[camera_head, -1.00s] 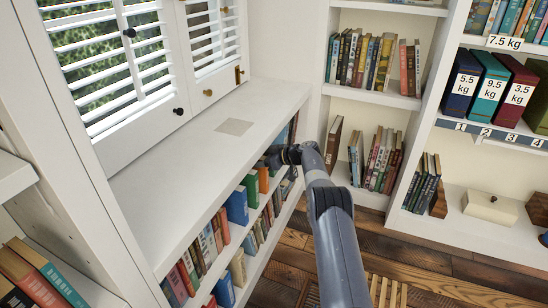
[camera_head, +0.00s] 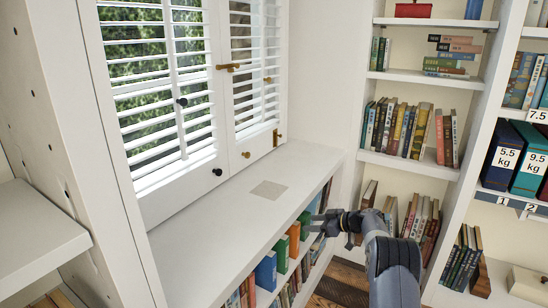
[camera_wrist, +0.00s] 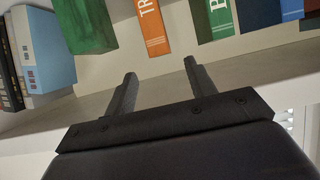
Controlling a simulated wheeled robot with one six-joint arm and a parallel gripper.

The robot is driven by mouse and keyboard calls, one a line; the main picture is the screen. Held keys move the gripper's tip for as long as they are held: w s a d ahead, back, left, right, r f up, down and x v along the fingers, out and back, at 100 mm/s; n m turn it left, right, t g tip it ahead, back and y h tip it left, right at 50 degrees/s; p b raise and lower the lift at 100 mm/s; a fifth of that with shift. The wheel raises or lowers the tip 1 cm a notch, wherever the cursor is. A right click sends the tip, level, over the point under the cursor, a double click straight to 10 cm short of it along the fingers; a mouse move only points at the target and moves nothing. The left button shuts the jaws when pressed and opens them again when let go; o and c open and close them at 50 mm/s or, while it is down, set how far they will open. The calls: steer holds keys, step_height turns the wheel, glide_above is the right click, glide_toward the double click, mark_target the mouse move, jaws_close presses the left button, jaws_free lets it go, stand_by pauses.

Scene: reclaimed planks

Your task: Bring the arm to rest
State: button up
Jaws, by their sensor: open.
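My gripper (camera_head: 327,222) is at the end of my grey arm, in front of the low bookshelf under the window in the head view. In the wrist view its two dark fingers (camera_wrist: 158,85) stand apart with nothing between them. An orange book (camera_wrist: 150,27) and a green book (camera_wrist: 218,18) stand on a shelf beyond the fingertips. The fingers look close to the shelf; I cannot tell whether they touch it.
The white window ledge (camera_head: 215,235) holds only a flat beige square (camera_head: 268,190). Shuttered windows (camera_head: 165,85) stand behind it. Tall bookshelves (camera_head: 415,165) rise at the right, with labelled weight binders (camera_head: 503,157) farther right. Wooden floor (camera_head: 342,280) shows below.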

mark_target(296, 223)
steer(key=b+x, duration=0.2)
steer(key=x, duration=0.7)
steer(key=shift+f+b, duration=0.1)
steer(key=shift+b, duration=0.3)
steer(key=shift+b+x, duration=0.3)
steer(key=shift+x, duration=0.6)
steer(key=shift+r, duration=0.25)
